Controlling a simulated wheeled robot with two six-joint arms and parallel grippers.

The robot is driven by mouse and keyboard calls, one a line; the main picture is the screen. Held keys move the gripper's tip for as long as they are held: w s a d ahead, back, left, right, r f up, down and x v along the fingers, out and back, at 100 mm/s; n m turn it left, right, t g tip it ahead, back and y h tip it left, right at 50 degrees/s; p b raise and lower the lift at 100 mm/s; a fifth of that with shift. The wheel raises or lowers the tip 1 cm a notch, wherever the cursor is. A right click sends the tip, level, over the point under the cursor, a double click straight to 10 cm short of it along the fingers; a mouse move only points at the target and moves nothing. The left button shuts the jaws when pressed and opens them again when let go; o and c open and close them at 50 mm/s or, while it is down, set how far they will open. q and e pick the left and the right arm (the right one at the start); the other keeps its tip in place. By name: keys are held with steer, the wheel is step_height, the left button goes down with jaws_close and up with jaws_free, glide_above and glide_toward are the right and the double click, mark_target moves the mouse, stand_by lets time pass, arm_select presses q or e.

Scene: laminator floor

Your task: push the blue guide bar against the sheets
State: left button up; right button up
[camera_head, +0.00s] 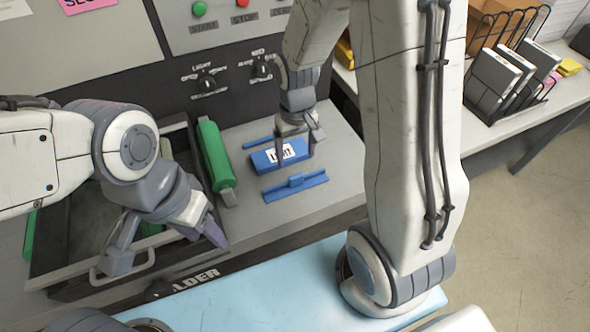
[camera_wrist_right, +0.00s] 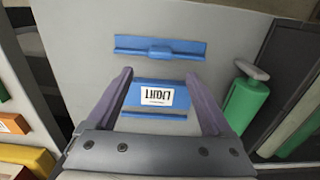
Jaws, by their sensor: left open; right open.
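The blue guide bar (camera_head: 295,187) with a small raised block at its middle lies flat on the grey surface, nearest the front. It also shows at the top of the right wrist view (camera_wrist_right: 185,47). Behind it, apart, lies a blue stack with a white LIGHT label (camera_head: 268,162), which seems to be the sheets; it shows in the right wrist view too (camera_wrist_right: 153,84). A thin blue strip (camera_head: 258,143) runs behind the stack. My right gripper (camera_head: 299,143) is open above the stack, its fingers appearing either side. My left gripper (camera_head: 168,250) is open near the tray handle.
A green roller (camera_head: 215,155) lies left of the stack, beside a dark open tray (camera_head: 85,240). Control knobs (camera_head: 207,82) stand on the panel behind. A light blue mat (camera_head: 260,290) is in front. A wire rack with binders (camera_head: 495,75) is at the right.

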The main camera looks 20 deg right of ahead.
mark_target(296, 175)
step_height(296, 175, down, 9)
steer(key=shift+r+p, duration=0.1)
steer(key=shift+p, duration=0.25)
steer(key=shift+c, duration=0.3)
jaws_close()
